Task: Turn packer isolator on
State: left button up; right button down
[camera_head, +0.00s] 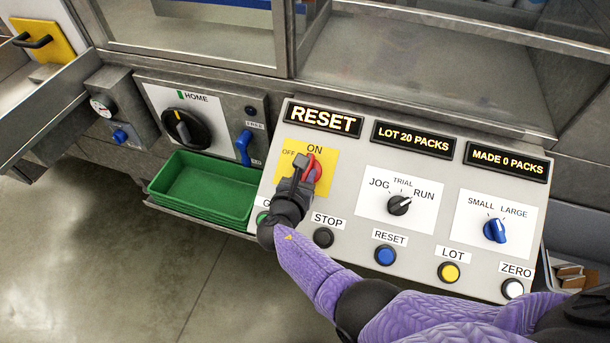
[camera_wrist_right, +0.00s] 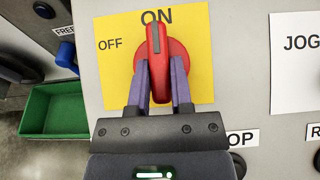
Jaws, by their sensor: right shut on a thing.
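The packer isolator (camera_head: 316,171) is a red rotary handle on a yellow plate marked OFF at the left and ON at the top. In the right wrist view the red handle (camera_wrist_right: 155,50) stands upright, its dark pointer line aimed at ON. My right gripper (camera_head: 304,168) is shut on the handle, with one finger on each side of it; it also shows in the right wrist view (camera_wrist_right: 160,85). The wrist hides part of the panel below the plate. The panel's first display (camera_head: 322,118) reads RESET. My left gripper is not in view.
Beside the isolator are a STOP button (camera_head: 323,237), a JOG/TRIAL/RUN selector (camera_head: 399,205), a blue RESET button (camera_head: 385,255) and a SMALL/LARGE knob (camera_head: 495,230). A green tray (camera_head: 160,187) and a HOME dial (camera_head: 186,128) lie left. My forearm crosses low over the panel.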

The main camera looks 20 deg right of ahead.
dwell(0.4)
jog(key=c, duration=0.5)
grip_release()
